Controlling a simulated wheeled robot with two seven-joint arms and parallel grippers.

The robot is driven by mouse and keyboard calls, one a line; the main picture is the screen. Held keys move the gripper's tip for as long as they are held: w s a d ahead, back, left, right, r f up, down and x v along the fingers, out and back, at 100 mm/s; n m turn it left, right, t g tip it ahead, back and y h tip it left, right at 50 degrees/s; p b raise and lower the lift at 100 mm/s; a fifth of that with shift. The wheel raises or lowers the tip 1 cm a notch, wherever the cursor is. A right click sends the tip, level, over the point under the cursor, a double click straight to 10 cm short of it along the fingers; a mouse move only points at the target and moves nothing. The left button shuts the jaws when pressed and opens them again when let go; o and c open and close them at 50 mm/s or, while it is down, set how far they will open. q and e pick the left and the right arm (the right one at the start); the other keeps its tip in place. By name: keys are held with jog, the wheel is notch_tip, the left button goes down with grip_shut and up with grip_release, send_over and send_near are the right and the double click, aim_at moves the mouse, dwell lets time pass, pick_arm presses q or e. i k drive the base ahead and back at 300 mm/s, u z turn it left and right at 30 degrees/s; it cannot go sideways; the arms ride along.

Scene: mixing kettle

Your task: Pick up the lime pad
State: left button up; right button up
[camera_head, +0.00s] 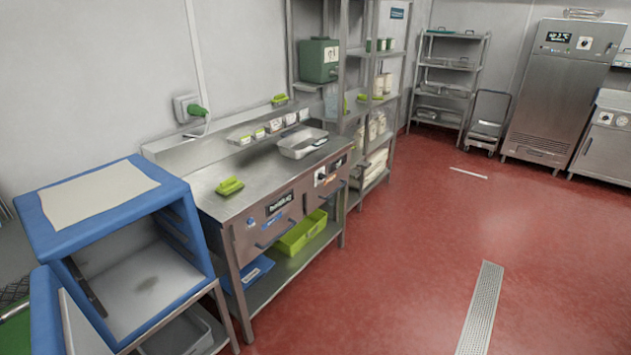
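A lime pad (230,187) with a raised handle-like top lies on the left front part of the steel counter (262,170). A similar lime item (279,100) sits higher up on the ledge against the wall. Neither of my grippers shows in the head view, and nothing touches the pad.
A steel tray (302,143) stands on the counter to the right of the pad. A blue open box (45,212) with a beige sheet on top stands at the left. A lime bin (301,233) sits on the lower shelf. The red floor (420,240) before the counter is clear.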

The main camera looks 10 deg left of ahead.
aim_at(231, 184)
jog(key=z, duration=0.5)
jog(key=i, duration=3.55)
jog(key=u, duration=4.35)
